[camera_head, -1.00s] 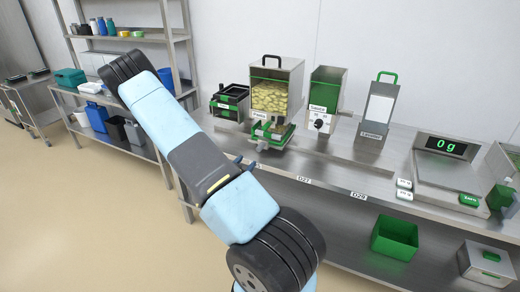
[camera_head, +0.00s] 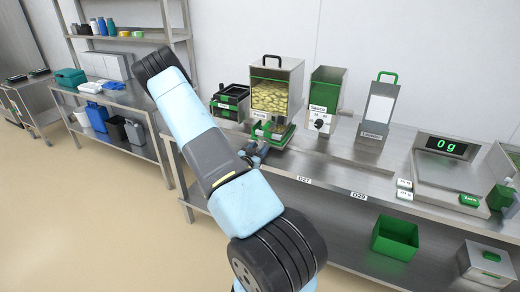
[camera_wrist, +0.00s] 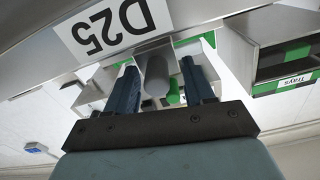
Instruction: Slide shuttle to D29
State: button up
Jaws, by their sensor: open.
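The shuttle (camera_head: 279,136), a metal carriage with green parts, stands on the bench rail under the left dispenser, the one with a clear front full of yellowish pieces. My gripper (camera_head: 258,152) is at the shuttle's front side. In the wrist view my gripper (camera_wrist: 161,80) is open, its two dark fingers on either side of a grey rounded handle (camera_wrist: 157,74); contact cannot be told. The D25 label (camera_wrist: 108,25) is on the bench edge close to the fingers. The label that looks like D29 (camera_head: 358,196) is further right along the bench edge, past D27 (camera_head: 303,180).
A second green hopper (camera_head: 327,88) and a lidded metal unit (camera_head: 377,108) stand right along the rail. A scale (camera_head: 447,175) reads 0 g. Black trays (camera_head: 230,100) sit left of the shuttle. A green bin (camera_head: 395,238) is on the lower shelf. The bench front looks clear.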

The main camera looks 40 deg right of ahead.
jog(key=shift+c, duration=0.4)
grip_shut()
